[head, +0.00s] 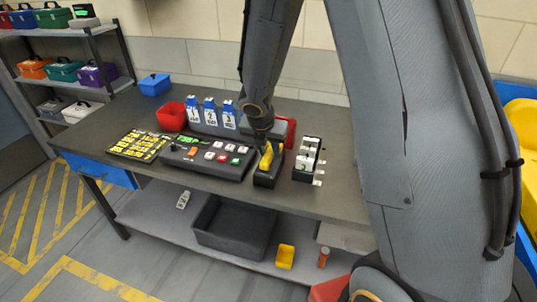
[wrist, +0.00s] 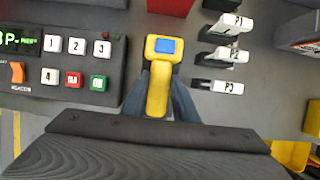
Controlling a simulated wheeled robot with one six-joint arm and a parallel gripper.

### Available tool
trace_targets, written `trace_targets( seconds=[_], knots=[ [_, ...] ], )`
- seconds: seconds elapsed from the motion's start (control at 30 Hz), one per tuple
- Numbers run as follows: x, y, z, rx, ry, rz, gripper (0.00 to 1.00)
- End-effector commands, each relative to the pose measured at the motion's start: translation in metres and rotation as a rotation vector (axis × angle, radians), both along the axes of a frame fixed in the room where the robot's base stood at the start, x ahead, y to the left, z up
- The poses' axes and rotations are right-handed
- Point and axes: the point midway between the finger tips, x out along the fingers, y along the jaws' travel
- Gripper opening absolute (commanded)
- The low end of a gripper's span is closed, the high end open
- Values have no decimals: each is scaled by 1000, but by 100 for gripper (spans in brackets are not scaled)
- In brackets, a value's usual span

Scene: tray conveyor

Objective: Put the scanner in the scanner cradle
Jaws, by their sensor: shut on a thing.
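The scanner (head: 265,160) is yellow. In the wrist view the scanner (wrist: 158,88) shows a blue screen at its top end. My gripper (head: 265,147) is shut on the scanner, with its fingers (wrist: 160,103) on both sides of the yellow body. The scanner cradle (head: 266,180) is a dark block near the table's front edge. The scanner stands tilted at the cradle, its lower end overlapping it in the head view. I cannot tell whether it is fully seated. In the wrist view the cradle is mostly hidden behind the scanner and fingers.
A button console (head: 205,163) stands close left of the cradle, and a rack with P1, P2 and P3 tags (head: 308,158) close right. Blue numbered cards (head: 210,113) and a red bin (head: 171,117) stand behind. A blue box (head: 155,84) is at the back left.

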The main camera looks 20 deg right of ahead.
Motion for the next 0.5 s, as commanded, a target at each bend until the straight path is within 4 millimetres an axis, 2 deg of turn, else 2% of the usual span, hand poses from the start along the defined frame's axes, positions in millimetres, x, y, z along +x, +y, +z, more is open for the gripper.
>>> trace_targets(
  seconds=[0.1,0.5],
  knots=[
    [0,0,-11,0,0,1,0],
    [1,0,-15,0,-1,0,0]
  ],
)
